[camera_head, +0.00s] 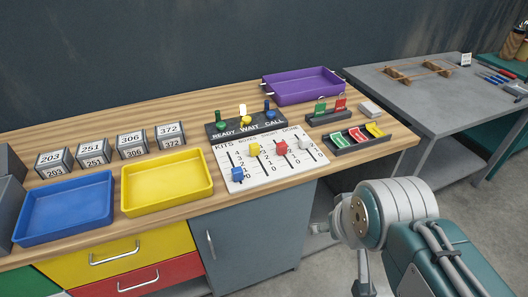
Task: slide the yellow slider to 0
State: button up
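The white slider board (262,177) lies near the front edge of the wooden bench, with slots and a printed number scale. The yellow slider (254,149) sits near the far, upper end of its slot. The blue slider (237,173) is at the near end of the leftmost slot. The red slider (281,148) and a white slider (303,144) sit high in slots to the right. My gripper (338,250) is at the lower right, in front of the bench and apart from the board. Its fingers are partly hidden and their opening is unclear.
A yellow tray (166,207) and a blue tray (66,236) lie left of the board. A black panel with levers (245,126) stands behind it. A dark rack with coloured tiles (357,146) is right. A purple tray (302,98) is at the back.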

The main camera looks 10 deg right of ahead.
aim_at(254, 147)
jog(key=i+l+u, duration=0.1)
jog(key=i+u, duration=0.15)
jog(key=i, duration=0.2)
jog(key=i+l+u, duration=0.3)
jog(key=i+j, duration=0.1)
